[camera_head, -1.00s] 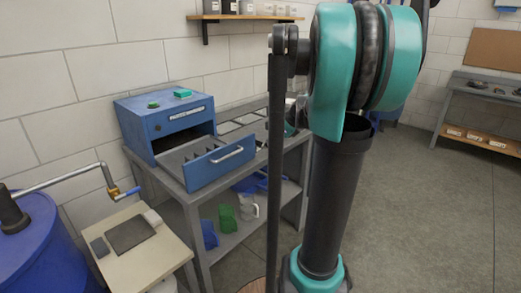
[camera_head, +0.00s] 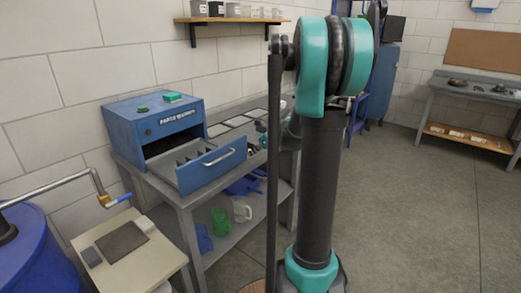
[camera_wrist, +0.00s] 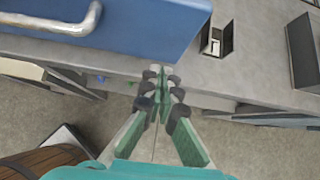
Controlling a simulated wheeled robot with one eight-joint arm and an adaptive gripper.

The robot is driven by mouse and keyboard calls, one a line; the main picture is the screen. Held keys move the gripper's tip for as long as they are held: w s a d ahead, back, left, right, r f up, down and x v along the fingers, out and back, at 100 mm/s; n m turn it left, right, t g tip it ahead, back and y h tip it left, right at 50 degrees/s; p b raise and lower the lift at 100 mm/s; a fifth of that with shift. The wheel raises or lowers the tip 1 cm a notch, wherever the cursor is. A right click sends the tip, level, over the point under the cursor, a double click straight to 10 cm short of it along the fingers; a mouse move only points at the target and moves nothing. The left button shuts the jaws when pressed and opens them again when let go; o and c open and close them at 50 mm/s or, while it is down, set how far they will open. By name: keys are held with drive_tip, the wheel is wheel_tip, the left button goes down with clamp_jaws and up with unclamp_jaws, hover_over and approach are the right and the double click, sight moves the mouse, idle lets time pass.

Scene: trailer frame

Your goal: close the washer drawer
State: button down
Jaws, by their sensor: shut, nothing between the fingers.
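The blue washer cabinet (camera_head: 126,126) stands on the grey bench, with "PARTS WASHER" lettering on its upper front. Its lower drawer (camera_head: 190,176) is pulled well out, showing a divided grey inside and a silver bar handle (camera_head: 219,158). In the wrist view, the drawer's blue front (camera_wrist: 140,28) fills the top left, with the handle (camera_wrist: 62,22) at the corner. My gripper (camera_wrist: 160,72) is shut and empty. Its fingertips appear just below the right part of the drawer front in that picture; I cannot tell whether they touch it. In the head view, my arm hides much of the bench's right end.
The grey bench (camera_head: 170,190) has a lower shelf with a green container (camera_head: 221,221) and a white mug (camera_head: 242,211). A small table (camera_head: 150,262) and a blue barrel (camera_head: 38,255) stand at the left. Open floor (camera_head: 415,210) lies to the right.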

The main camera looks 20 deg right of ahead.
drive_tip(key=shift+w+a, duration=0.95)
drive_tip(key=shift+w, duration=0.25)
drive_tip(key=w+a, duration=0.5)
drive_tip(key=w, duration=0.1)
drive_tip(key=w+a, duration=0.5)
drive_tip(key=w, duration=0.2)
drive_tip(key=w+a, duration=0.4)
drive_tip(key=w, duration=0.3)
drive_tip(key=shift+w+a, duration=0.15)
drive_tip(key=shift+a, duration=0.25)
drive_tip(key=shift+w+a+r, duration=0.15)
drive_tip(key=shift+w+a, duration=0.2)
drive_tip(key=shift+w, duration=0.2)
